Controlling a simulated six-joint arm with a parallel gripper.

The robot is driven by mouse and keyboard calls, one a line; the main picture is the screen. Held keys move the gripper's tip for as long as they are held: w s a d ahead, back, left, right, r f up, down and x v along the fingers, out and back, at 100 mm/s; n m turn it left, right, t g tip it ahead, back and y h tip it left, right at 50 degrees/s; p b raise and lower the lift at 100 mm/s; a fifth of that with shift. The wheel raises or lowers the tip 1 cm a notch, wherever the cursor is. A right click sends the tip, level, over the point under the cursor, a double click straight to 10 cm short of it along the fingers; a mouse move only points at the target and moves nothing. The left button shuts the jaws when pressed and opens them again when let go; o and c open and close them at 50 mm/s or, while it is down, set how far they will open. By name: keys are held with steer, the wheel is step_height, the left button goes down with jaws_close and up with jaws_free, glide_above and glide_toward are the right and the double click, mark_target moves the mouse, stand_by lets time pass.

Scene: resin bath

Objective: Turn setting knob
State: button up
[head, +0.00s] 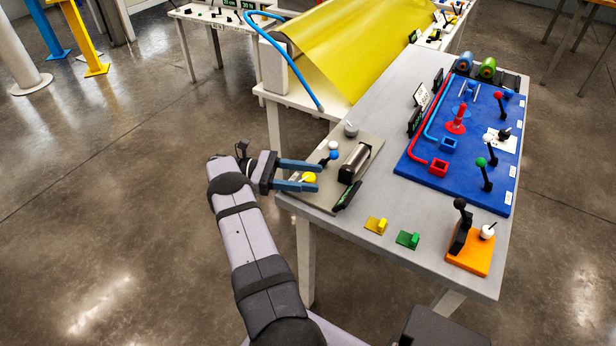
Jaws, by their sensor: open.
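My gripper (317,176) is open at the left edge of the grey table, with two blue fingers pointing right. A yellow knob (309,178) shows between the fingers, near their tips; I cannot tell whether they touch it. The knob is on a grey-beige panel (322,196) that also bears a small blue-and-white knob or lever (334,151), just beyond the upper finger, and a grey round knob (351,129) at the back. No label tells which one is the setting knob. The yellow knob's base is partly hidden by the fingers.
A dark-ended metal roller (355,163) stands on the panel right of the fingers, with a small dark display (346,195) in front. A blue board (462,170) with levers lies further right. Yellow (376,225) and green (408,239) pieces and an orange lever base (470,255) are nearer.

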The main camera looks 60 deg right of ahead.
mark_target(308, 177)
steer(key=shift+r, duration=0.15)
step_height(308, 177, up, 10)
steer(key=p, duration=0.8)
